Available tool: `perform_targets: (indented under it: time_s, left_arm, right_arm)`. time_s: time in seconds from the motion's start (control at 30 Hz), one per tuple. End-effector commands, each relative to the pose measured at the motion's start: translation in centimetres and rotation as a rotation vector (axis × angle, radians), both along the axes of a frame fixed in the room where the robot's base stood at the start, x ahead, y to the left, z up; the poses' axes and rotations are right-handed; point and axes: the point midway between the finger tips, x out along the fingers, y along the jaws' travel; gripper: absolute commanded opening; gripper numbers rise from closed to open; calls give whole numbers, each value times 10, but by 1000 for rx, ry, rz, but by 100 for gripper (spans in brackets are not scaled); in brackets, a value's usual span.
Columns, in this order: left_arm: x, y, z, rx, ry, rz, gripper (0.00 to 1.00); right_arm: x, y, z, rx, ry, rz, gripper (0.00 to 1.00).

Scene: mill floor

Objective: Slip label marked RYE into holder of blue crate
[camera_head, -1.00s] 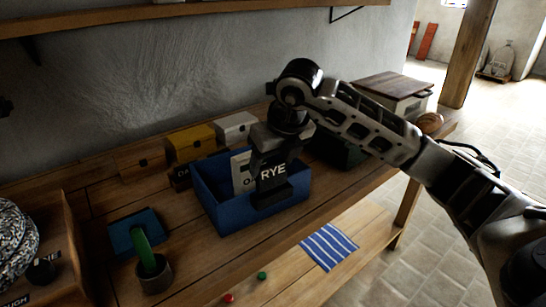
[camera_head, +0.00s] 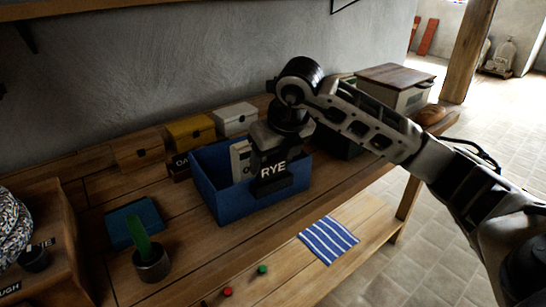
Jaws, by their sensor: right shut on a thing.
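The blue crate (camera_head: 222,205) stands on the wooden bench in the middle of the view. My right gripper (camera_head: 272,180) comes down from above at the crate's front right side. It is shut on the dark RYE label (camera_head: 273,171), whose white letters face me. The label appears at the crate's front wall; I cannot tell whether it sits in a holder, because the gripper and label cover that part. A pale packet (camera_head: 241,160) with partly hidden lettering stands inside the crate. My left gripper is not in view.
Wooden, yellow (camera_head: 190,131) and white (camera_head: 235,118) boxes stand behind the crate. A striped cloth (camera_head: 328,240) lies on the lower shelf. A lidded box (camera_head: 396,87) stands at right.

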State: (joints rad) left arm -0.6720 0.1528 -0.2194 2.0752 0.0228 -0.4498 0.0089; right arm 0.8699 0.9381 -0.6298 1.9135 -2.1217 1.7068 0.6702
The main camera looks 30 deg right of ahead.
Motion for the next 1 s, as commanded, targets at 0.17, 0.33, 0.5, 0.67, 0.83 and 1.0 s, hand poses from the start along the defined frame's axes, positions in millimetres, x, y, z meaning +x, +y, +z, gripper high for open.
perform_targets:
  time_s: [0.17, 0.33, 0.5, 0.67, 0.83, 1.0]
  left_arm:
    - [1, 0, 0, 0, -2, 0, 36]
    - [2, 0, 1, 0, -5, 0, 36]
    - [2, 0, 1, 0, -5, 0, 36]
    - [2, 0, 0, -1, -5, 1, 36]
    - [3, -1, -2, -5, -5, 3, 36]
    - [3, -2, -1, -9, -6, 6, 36]
  right_arm:
    - [0, 0, 0, 0, -1, 0, 74]
    - [0, 0, 0, 0, -1, 0, 88]
    - [0, 0, 1, 0, 0, 0, 88]
    - [-4, 0, 13, -1, -5, 1, 88]
    - [-17, 1, 46, -1, -9, 1, 88]
    - [-34, 1, 86, -1, -9, 1, 88]
